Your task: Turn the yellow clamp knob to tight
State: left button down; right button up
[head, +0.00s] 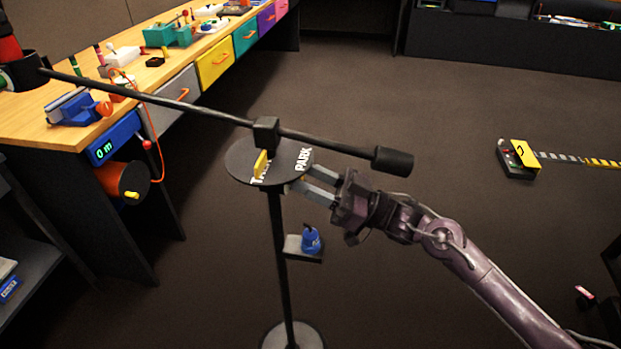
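The yellow clamp knob (261,163) is a flat upright tab on a round black plate (236,160) at the top of a stand. White lettering on the plate reads "PARK" on the right; a second word starting with "T" is partly hidden by the knob. A black clamp block (266,130) holds a long boom (205,113) above the plate. My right gripper (300,179) is at the plate's right edge, to the right of the knob and apart from it. Its two fingers are spread with nothing visible between them. My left gripper is not in view.
The boom's thick black end (393,161) hangs above my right gripper. A small shelf (292,244) on the stand's pole carries a blue object (311,240). A wooden workbench (45,125) with tools and coloured drawers stands at left. The floor at right is mostly clear.

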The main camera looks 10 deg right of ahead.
jog(key=shift+d, duration=0.1)
